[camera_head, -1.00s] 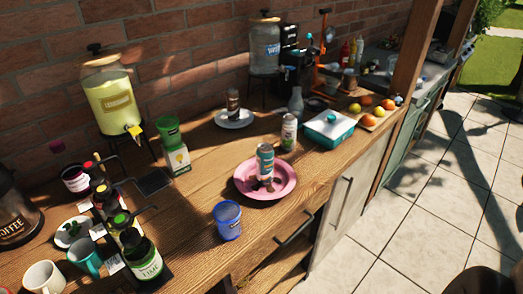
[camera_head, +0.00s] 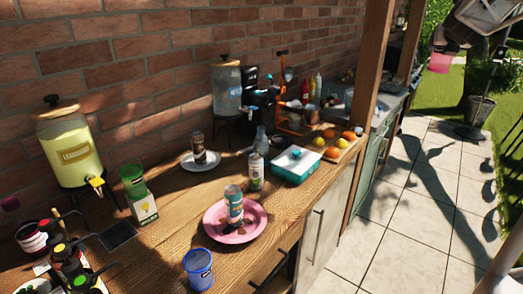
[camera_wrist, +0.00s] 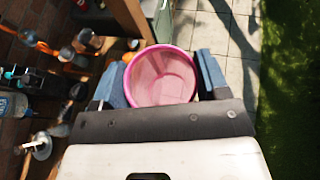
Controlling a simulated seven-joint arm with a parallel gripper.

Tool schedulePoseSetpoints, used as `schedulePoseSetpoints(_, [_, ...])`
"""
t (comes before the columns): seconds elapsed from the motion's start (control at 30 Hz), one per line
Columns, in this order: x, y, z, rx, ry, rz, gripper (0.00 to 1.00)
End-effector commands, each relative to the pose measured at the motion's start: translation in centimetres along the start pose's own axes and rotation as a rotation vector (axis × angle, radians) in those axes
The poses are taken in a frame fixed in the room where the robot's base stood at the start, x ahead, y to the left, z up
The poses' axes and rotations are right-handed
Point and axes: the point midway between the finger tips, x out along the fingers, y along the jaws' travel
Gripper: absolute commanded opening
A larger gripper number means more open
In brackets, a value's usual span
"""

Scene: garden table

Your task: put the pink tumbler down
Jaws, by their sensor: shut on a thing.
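The pink tumbler (camera_head: 440,62) is at the upper right of the head view, held in the air out past the table, with grass and paving behind it. My gripper (camera_wrist: 162,82) is shut on it. In the wrist view the tumbler (camera_wrist: 160,78) sits between the two blue-grey fingers, its open mouth and inside showing. The wooden table (camera_head: 175,235) is at the left of the head view, well apart from the tumbler.
Bare wood shows left of the plate. A wooden post (camera_head: 365,80) rises beyond.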

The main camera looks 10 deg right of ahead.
Motion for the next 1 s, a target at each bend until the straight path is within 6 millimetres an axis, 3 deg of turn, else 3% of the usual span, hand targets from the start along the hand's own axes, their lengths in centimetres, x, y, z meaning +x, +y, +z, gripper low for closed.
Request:
schedulePoseSetpoints(0.57, [-4.0,17.9,-4.0,-0.162,0.001,0.345,0.45])
schedulePoseSetpoints(1.0, [-10.4,31.1,-7.8,-0.320,0.000,0.669,0.45])
